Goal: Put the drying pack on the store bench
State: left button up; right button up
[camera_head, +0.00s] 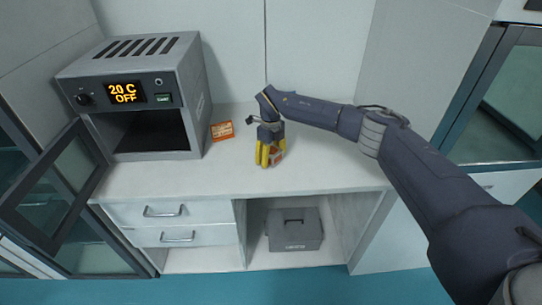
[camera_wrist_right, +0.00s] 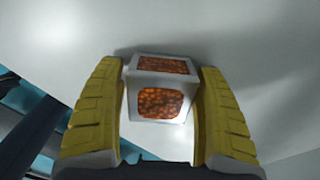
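The drying pack is a small white box with windows of orange beads. It sits between the two yellow fingers of my right gripper (camera_head: 270,155), low over the white bench (camera_head: 330,176). In the right wrist view the pack (camera_wrist_right: 161,88) fills the space between the fingers, which appear shut on its sides. Whether its base touches the bench is hard to tell. In the head view the pack (camera_head: 275,158) is partly hidden by the fingers. My left gripper is not in view. No label shows which surface is the store bench.
A grey oven (camera_head: 178,112) stands on the bench's left, its display reading 20 C OFF, its dark-framed door (camera_head: 60,190) open. An orange card (camera_head: 222,130) lies beside it. A grey case (camera_head: 294,230) sits on the shelf below. The bench's right part is clear.

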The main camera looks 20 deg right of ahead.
aim_at(271, 150)
jog(key=shift+o, duration=0.3)
jog(key=shift+r, duration=0.15)
notch_tip(271, 150, up, 12)
dwell(0.4)
dwell(1.4)
